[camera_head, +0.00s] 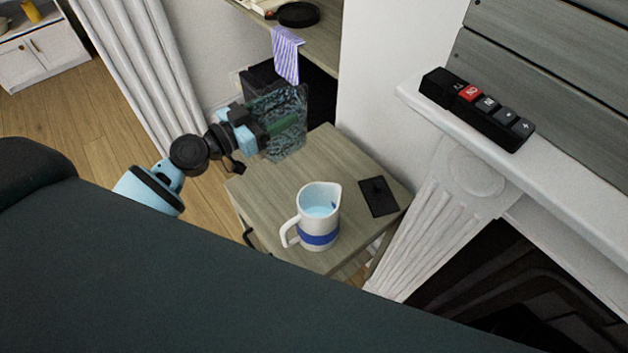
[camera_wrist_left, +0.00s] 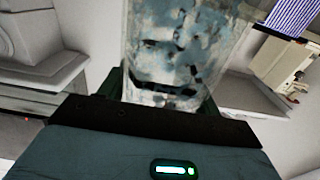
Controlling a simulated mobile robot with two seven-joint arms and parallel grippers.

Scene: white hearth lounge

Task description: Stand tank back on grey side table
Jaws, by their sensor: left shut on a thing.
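The tank (camera_head: 284,112) is a see-through box with a dark, mottled green pattern. My left gripper (camera_head: 254,131) is shut on its left side and holds it roughly upright over the back left edge of the grey side table (camera_head: 268,201). I cannot tell whether its bottom touches the tabletop. In the left wrist view the tank (camera_wrist_left: 175,50) rises beyond the gripper body, looking pale and blotchy; the fingertips are hidden there. My right gripper is not in view.
A white jug (camera_head: 318,217) with a blue band stands at the table's front, and a flat black plate (camera_head: 378,196) lies to its right. Behind is a shelf (camera_head: 318,36) with a striped cloth (camera_head: 287,55). A dark green sofa-like surface (camera_head: 190,270) fills the foreground. The mantel (camera_head: 570,150) is right.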

